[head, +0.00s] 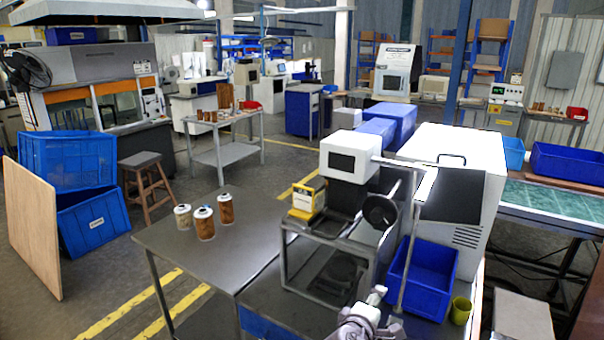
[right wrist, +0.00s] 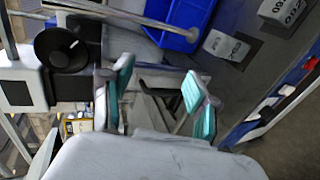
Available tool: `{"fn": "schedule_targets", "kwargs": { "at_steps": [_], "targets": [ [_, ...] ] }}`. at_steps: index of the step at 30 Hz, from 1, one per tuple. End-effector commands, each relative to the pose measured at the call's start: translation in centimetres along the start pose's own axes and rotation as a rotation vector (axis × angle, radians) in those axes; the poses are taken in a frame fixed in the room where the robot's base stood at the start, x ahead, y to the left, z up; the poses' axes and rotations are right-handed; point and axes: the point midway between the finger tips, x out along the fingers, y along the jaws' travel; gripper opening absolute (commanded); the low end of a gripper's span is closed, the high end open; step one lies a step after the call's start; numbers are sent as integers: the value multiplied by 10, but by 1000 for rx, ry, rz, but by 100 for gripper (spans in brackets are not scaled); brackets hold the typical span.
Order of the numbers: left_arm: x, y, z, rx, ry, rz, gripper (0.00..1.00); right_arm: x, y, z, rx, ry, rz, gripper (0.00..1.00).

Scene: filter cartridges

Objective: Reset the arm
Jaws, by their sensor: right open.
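My right gripper (head: 372,303) shows at the bottom of the head view, in front of the grey metal frame and left of the blue bin. In the right wrist view the right gripper (right wrist: 160,92) has its two teal-padded fingers spread apart with nothing between them. Three filter cartridges, a left one (head: 183,217), a middle one (head: 204,223) and a right one (head: 226,209), stand upright on the grey table (head: 190,255), well left of the gripper. My left gripper is in neither view.
A grey frame (head: 284,253) with a black wheel (head: 380,211) stands near the right arm. A blue bin (head: 428,270) and a yellow-green cup (head: 460,311) are to its right. A white machine (head: 488,190) stands behind. The table's front left is clear.

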Motion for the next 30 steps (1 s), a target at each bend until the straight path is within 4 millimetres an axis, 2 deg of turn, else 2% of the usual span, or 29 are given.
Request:
{"fn": "schedule_targets", "kwargs": {
  "at_steps": [1,3,6,9,12,16,27,30],
  "targets": [
    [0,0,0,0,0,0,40,-8,-36,24,85,-2,-102,60],
    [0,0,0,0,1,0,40,-23,-78,53,215,-13,-242,60],
    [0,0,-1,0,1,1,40,-54,-128,92,388,-41,-425,60],
    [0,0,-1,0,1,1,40,-84,-159,120,515,-72,-563,60],
    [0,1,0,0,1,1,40,-112,-178,141,609,-102,-667,60],
    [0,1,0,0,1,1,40,-145,-194,163,703,-138,-776,60],
    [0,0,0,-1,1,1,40,-221,-210,202,863,-223,-990,60],
    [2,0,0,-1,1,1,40,-206,-230,196,857,-229,-992,60]
  ]
}}
